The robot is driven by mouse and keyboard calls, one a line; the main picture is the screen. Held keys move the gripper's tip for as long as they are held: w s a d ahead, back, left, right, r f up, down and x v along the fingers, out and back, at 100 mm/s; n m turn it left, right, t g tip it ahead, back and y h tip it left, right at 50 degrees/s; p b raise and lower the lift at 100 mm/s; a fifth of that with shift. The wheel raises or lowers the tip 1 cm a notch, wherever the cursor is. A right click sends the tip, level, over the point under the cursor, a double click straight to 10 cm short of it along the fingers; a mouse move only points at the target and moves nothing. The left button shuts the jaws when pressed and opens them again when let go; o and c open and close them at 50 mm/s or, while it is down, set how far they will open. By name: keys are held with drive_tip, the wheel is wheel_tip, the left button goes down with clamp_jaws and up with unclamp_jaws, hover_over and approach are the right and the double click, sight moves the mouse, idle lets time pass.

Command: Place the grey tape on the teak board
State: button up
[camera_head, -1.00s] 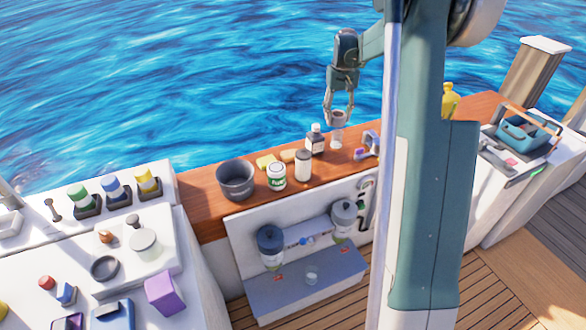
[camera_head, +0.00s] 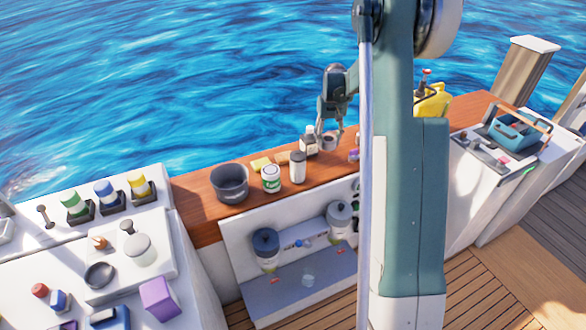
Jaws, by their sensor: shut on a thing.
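The teak board (camera_head: 196,212) is the long reddish-brown wooden ledge along the water side. My gripper (camera_head: 330,134) points down over its back edge, right of the middle. It is shut on a small grey round thing, which looks like the grey tape (camera_head: 329,142). The tape is at or just above the board, beside the dark bottle with a white cap (camera_head: 309,142). I cannot tell whether it touches the wood. My column hides the board further right.
A dark grey pot (camera_head: 230,183), a green-labelled jar (camera_head: 271,179), a grey-white canister (camera_head: 298,168) and a yellow sponge (camera_head: 261,164) stand on the board. A yellow can (camera_head: 432,101) is right of my column. The board's left end is bare.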

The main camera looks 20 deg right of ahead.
drive_tip(key=b, duration=0.1)
hover_over(326, 163)
drive_tip(key=shift+s+f, duration=0.1)
drive_tip(key=shift+f, duration=3)
drive_tip(key=shift+f+b, duration=0.4)
drive_tip(key=shift+f, duration=1.45)
drive_tip(key=shift+f, duration=0.15)
drive_tip(key=o, duration=0.9)
drive_tip(key=shift+o, duration=0.2)
wheel_tip(326, 163, up, 12)
drive_tip(key=shift+r+p, duration=0.2)
drive_tip(key=shift+p, duration=0.95)
